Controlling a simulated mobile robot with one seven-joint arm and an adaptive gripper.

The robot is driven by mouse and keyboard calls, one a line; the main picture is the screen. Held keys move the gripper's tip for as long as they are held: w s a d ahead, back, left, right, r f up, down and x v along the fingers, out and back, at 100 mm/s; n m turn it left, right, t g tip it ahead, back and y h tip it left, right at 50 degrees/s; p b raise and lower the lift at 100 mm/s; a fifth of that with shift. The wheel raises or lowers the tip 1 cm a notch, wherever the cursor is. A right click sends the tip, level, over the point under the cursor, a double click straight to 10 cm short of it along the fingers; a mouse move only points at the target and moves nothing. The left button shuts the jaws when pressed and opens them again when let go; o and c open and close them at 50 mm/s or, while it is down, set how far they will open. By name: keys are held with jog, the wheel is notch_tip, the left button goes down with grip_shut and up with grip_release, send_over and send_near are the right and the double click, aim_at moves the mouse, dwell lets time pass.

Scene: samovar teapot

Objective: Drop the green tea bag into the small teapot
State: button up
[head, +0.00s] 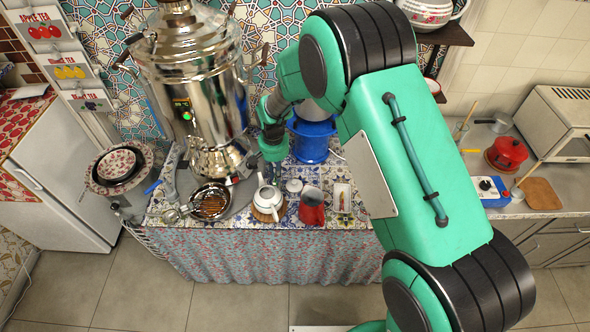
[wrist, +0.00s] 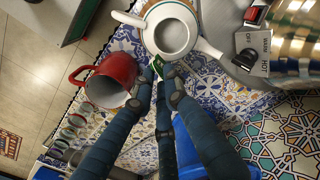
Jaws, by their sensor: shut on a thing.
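The small white teapot (head: 267,198) stands on a round wooden trivet on the tiled counter in the head view. In the wrist view the teapot (wrist: 173,34) has its mouth open, with a spout and a handle at its sides. My gripper (wrist: 158,84) is shut on the green tea bag (wrist: 158,66), whose green tag shows at the fingertips by the teapot's near rim. The rest of the bag is hidden by the fingers. I cannot tell its height above the pot. In the head view my gripper (head: 271,168) is just above and behind the teapot.
A red jug (head: 312,208) stands right of the teapot and a white lid (head: 294,185) lies between and behind them. The large samovar (head: 200,95) rises at the left. A blue container (head: 312,140) stands behind.

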jog(key=shift+s+a+r, duration=0.15)
jog(key=shift+s+a, duration=0.1)
jog(key=shift+a, duration=0.25)
jog(key=shift+s+a+r, duration=0.15)
jog(key=shift+s+a, duration=0.1)
jog(key=shift+a, duration=0.2)
jog(key=shift+f, duration=0.1)
jog(key=shift+f+b, duration=1.35)
jog(key=shift+f, duration=1.6)
jog(key=shift+c, duration=0.2)
jog(key=o, duration=0.8)
jog(key=shift+c, duration=0.2)
jog(key=shift+r, duration=0.15)
notch_tip(320, 180, up, 12)
